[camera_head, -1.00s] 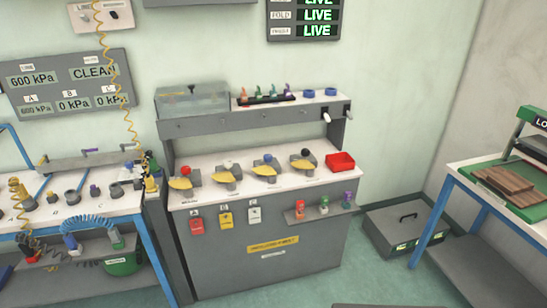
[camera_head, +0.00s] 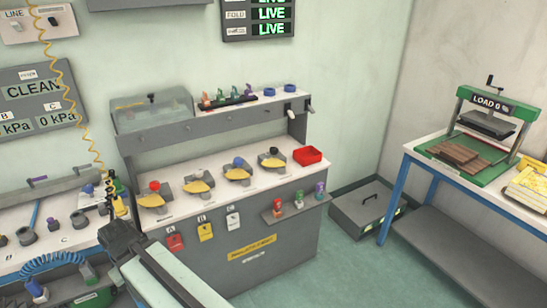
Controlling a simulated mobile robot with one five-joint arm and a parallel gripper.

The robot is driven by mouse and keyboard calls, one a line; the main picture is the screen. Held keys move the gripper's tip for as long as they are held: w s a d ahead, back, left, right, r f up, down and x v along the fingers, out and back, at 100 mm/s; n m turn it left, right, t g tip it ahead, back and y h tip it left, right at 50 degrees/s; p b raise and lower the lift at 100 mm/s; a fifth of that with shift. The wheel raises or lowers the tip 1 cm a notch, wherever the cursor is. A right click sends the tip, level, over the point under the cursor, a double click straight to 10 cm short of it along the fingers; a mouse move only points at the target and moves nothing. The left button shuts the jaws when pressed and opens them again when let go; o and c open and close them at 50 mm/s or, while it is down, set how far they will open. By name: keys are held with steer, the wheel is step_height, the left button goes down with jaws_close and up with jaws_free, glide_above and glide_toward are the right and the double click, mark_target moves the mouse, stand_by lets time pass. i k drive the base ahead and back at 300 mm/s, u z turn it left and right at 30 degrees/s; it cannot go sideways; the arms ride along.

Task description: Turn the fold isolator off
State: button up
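A row of isolators with yellow handles stands on the grey cabinet's white top: one with a red knob (camera_head: 152,200), one with a pale knob (camera_head: 197,187), one with a blue knob (camera_head: 237,174) and one with a black knob (camera_head: 272,163). Their labels are too small to read, so I cannot tell which is fold. The wall status panel (camera_head: 257,16) reads FOLD LIVE in green. My gripper (camera_head: 118,232) is dark, at the lower left, apparently in front of the cabinet's left end. Its fingers are not clear, and I see nothing held.
Red, yellow and white tags (camera_head: 205,231) hang on the cabinet front. A small shelf (camera_head: 283,214) holds coloured padlock-like items. A red tray (camera_head: 307,155) sits at the cabinet's right end. A grey box (camera_head: 366,208) lies on the floor. A blue-legged press table (camera_head: 420,150) stands right.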

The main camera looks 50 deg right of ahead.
mark_target(238, 173)
steer(key=z, duration=0.2)
steer(key=i, duration=1.5)
steer(key=u, duration=0.05)
